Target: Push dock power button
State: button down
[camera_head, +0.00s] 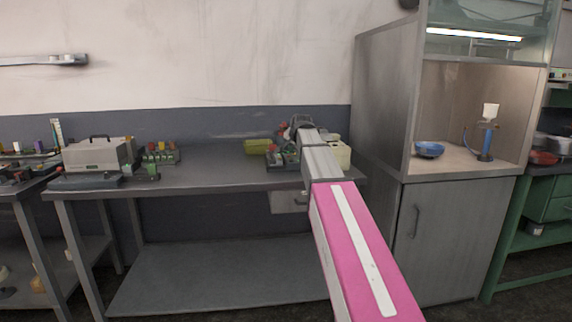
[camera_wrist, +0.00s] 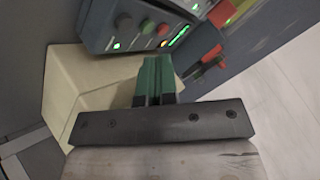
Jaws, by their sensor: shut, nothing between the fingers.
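A dark grey dock panel (camera_wrist: 110,30) shows at the top of the wrist view. I cannot tell which is the power button. My gripper (camera_wrist: 156,62) is shut and empty, its green fingertips just below the panel; I cannot tell whether they touch it. In the head view my arm reaches to the right part of the workbench (camera_head: 215,177) and hides the gripper and much of the equipment there.
A cream box (camera_wrist: 75,85) lies below and left of the panel. A red-orange part (camera_wrist: 208,52) is right of the fingers. A grey case (camera_head: 97,156) stands at the bench's left. A tall cabinet (camera_head: 385,100) borders the bench's right end. The bench middle is clear.

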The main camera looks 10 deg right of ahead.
notch_tip(320, 180, up, 5)
jog(key=shift+f, duration=0.2)
